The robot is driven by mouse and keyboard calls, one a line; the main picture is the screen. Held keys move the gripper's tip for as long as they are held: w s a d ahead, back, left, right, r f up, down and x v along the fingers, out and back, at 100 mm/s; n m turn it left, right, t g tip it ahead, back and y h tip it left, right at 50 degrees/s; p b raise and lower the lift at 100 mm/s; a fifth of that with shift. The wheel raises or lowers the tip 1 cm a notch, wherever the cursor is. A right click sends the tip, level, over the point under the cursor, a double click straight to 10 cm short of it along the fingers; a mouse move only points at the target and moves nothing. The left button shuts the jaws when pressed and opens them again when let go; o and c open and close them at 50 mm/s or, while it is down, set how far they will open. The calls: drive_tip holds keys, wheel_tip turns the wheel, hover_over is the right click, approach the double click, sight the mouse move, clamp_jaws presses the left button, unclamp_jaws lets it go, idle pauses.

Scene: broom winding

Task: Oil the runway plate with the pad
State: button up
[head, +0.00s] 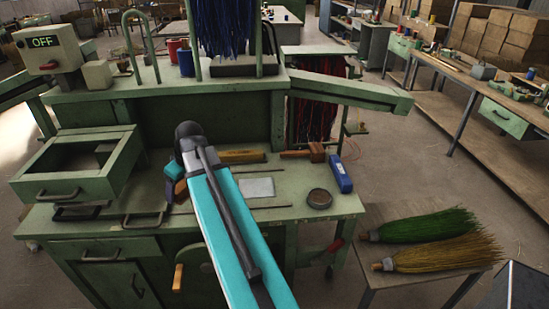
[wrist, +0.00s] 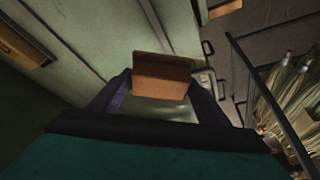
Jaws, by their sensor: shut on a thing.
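My gripper (wrist: 161,92) is shut on a brown block, which looks like the pad (wrist: 162,70), held between its two dark fingers in the wrist view. In the head view my teal arm hides most of the gripper; only a brown and blue bit shows left of the arm, over the bench. A pale grey rectangular plate, likely the runway plate (head: 258,188), lies flat on the green bench top to the right of my arm. The pad is apart from it. A round dark tin (head: 319,198) sits right of the plate.
A blue box (head: 340,172), a wooden mallet-like tool (head: 316,152) and a wooden bar (head: 242,157) lie on the bench. An open green drawer (head: 75,165) stands at left. Brooms (head: 440,252) lie on a side table at right. Thin dark rods lie near the plate.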

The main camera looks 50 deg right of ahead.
drive_tip(key=s+d+p, duration=0.1)
drive_tip(key=s+d, duration=0.4)
drive_tip(key=d, duration=0.5)
drive_tip(key=s+d+n+p, duration=0.1)
drive_tip(key=s+d, duration=0.4)
drive_tip(key=d, duration=0.5)
drive_tip(key=s+d+n+y+p, duration=0.1)
drive_tip(key=s+d, duration=0.4)
drive_tip(key=d, duration=0.5)
drive_tip(key=shift+s+d+r+p, duration=0.2)
drive_tip(key=shift+s+p, duration=0.1)
drive_tip(key=shift+p, duration=0.05)
drive_tip(key=shift+f, duration=0.15)
